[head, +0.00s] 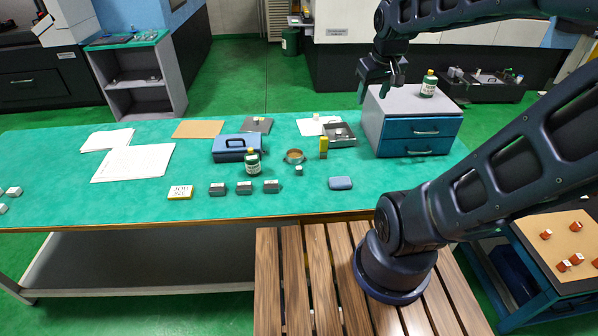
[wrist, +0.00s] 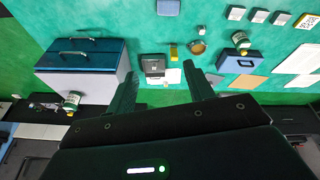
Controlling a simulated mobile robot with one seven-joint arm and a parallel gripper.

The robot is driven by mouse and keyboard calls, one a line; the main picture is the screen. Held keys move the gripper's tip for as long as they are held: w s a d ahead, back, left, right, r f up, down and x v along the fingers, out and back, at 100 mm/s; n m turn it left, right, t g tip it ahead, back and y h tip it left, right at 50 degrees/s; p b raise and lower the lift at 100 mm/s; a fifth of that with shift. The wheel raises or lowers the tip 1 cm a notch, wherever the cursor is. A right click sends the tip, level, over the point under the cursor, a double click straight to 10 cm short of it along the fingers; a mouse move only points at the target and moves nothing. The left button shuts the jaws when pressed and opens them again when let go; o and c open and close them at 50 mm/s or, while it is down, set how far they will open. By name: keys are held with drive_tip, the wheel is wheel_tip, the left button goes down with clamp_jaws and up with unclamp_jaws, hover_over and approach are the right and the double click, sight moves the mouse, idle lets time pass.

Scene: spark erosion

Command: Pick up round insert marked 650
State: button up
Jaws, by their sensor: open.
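No marking 650 can be read in either view. A small round grey piece with a pale top (head: 299,171) stands on the green table, just in front of a brass-coloured ring (head: 294,156); I cannot tell whether it is the insert. The small piece also shows near the top of the wrist view (wrist: 201,30). My gripper (head: 380,88) is raised above the back right of the table, beside the drawer cabinet. Its two fingers are apart and empty in the wrist view (wrist: 162,84), well away from the small piece.
A blue-grey drawer cabinet (head: 412,131) with a green bottle (head: 429,84) on top stands at the right end. Another bottle (head: 253,162), a blue toolbox (head: 234,147), a yellow block (head: 323,147) and dark blocks (head: 244,188) surround the small piece.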

drive_tip(key=w+a+f+n+g, duration=0.1)
drive_tip(key=w+a+f+n, duration=0.4)
drive_tip(key=w, duration=0.3)
drive_tip(key=n+g, duration=0.3)
drive_tip(key=n, duration=0.6)
hover_over(299, 168)
drive_tip(key=f, duration=1.9)
drive_tip(key=w+f, duration=0.1)
drive_tip(key=f, duration=0.8)
drive_tip(key=shift+a+f, duration=0.1)
drive_tip(key=shift+f, duration=0.15)
drive_tip(key=f, duration=0.2)
drive_tip(key=s+f, duration=0.1)
drive_tip(key=f, duration=0.1)
drive_tip(key=shift+f, duration=0.65)
